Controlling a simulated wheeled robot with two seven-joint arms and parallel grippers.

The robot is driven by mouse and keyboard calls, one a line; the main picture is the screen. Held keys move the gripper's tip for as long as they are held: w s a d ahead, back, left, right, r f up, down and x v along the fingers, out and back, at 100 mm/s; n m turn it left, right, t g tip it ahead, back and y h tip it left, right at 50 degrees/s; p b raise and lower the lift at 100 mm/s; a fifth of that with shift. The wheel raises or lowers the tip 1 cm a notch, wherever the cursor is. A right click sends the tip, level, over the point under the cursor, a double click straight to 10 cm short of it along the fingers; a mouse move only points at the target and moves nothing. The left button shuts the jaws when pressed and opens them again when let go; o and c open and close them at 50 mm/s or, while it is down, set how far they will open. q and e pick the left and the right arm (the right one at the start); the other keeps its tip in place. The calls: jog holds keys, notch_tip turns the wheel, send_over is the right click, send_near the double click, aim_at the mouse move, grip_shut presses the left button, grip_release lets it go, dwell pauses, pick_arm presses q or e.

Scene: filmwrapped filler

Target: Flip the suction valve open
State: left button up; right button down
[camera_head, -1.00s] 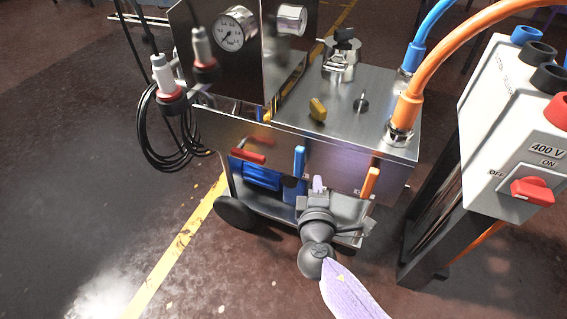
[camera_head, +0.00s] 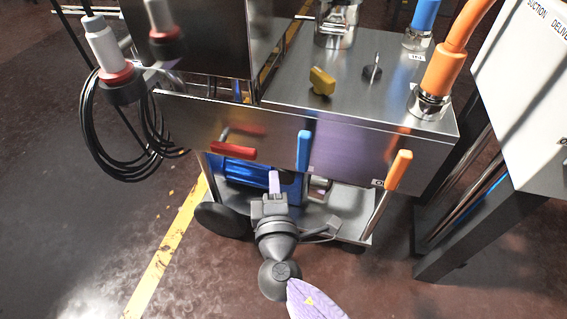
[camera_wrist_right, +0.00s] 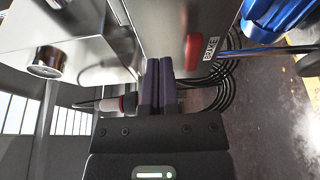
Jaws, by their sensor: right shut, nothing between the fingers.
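The steel cart's front panel (camera_head: 345,158) carries three lever handles. A red one (camera_head: 233,151) lies sideways at the left, a blue one (camera_head: 303,150) stands upright in the middle, and an orange one (camera_head: 398,170) stands upright at the right. I cannot tell from labels which is the suction valve. My right gripper (camera_head: 274,182) is shut and empty, below the panel in the picture, between the red and blue levers. In the right wrist view its fingers (camera_wrist_right: 158,84) are together, with the red handle (camera_wrist_right: 193,51) just beyond them to the right. My left gripper is not in view.
A yellow handle (camera_head: 321,82) and a black knob (camera_head: 372,68) sit on the cart top. An orange hose (camera_head: 447,62) rises at the back right. A white control box (camera_head: 525,100) stands at the right. Coiled black cable (camera_head: 110,140) hangs at the left.

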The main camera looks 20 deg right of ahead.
aim_at(304, 152)
jog(key=b+x, duration=0.1)
jog(key=x, duration=0.3)
jog(key=b+x, duration=0.1)
jog(key=x, duration=0.4)
jog(key=shift+f+b, duration=0.25)
jog(key=shift+b, duration=0.1)
jog(key=shift+s+d+r+p, duration=0.15)
jog(key=shift+s+d+p, duration=0.05)
jog(key=shift+s+d, duration=0.3)
jog(key=shift+s+d+r+p, duration=0.1)
jog(key=shift+s+d+p, duration=0.2)
jog(key=shift+d, duration=0.35)
jog(key=shift+s+d, duration=0.35)
jog(key=shift+d, duration=0.1)
jog(key=shift+d, duration=0.1)
